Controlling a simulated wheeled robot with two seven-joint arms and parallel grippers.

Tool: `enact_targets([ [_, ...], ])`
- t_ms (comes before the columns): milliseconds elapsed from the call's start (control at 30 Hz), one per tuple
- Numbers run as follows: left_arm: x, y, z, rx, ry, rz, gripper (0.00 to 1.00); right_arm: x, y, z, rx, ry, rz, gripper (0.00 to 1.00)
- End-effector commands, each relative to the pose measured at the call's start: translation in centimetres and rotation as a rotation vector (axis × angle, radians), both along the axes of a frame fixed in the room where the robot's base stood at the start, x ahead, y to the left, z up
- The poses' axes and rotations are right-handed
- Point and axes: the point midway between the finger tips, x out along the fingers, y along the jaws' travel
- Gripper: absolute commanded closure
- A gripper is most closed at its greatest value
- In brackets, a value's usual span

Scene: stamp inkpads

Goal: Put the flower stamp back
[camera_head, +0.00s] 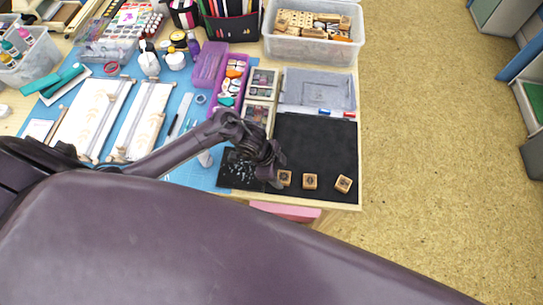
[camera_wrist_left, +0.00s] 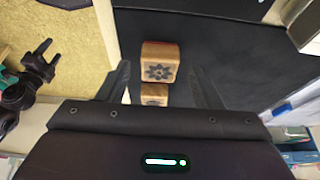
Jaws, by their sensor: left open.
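A wooden stamp with a dark flower print (camera_wrist_left: 159,63) lies between my open left fingers in the left wrist view, apart from both. A second wooden block (camera_wrist_left: 154,94) shows below it, partly hidden by my gripper body. In the head view, three small wooden stamps (camera_head: 284,178), (camera_head: 310,181) and (camera_head: 343,184) sit in a row along the front of the black mat (camera_head: 318,140); their prints are too small to read. My left gripper (camera_head: 273,172) is low beside the leftmost stamp, open and empty; it also shows in the left wrist view (camera_wrist_left: 160,85). A dark jointed part (camera_wrist_left: 38,72), seemingly my right gripper, shows at the left.
A grey tray (camera_head: 318,90) and an inkpad case (camera_head: 261,84) lie behind the mat. A clear bin (camera_head: 312,47) of wooden stamps stands farther back. The table's front and right edges are close to the stamps. The mat's middle is clear.

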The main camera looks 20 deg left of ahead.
Motion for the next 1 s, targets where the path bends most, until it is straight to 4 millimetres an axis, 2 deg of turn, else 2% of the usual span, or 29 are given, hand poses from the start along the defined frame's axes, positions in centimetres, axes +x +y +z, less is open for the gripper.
enact_targets([
  [200, -0.5, 1.9, 4.7, 0.003, -0.005, -0.003, 0.41, 0.0, 0.3, 0.4, 0.004, 0.0, -0.001, 0.41],
  [433, -0.9, 3.3, 8.2, 0.002, -0.002, -0.001, 0.41, 0.0, 0.4, 0.6, 0.005, 0.0, -0.001, 0.41],
  [633, -1.1, 3.7, 9.4, 0.001, 0.0, -0.001, 0.41, 0.0, 0.4, 0.6, 0.005, 0.0, 0.0, 0.41],
  [1000, -1.1, 3.7, 9.4, 0.001, 0.0, -0.001, 0.41, 0.0, 0.3, 0.6, 0.003, 0.001, 0.001, 0.41],
])
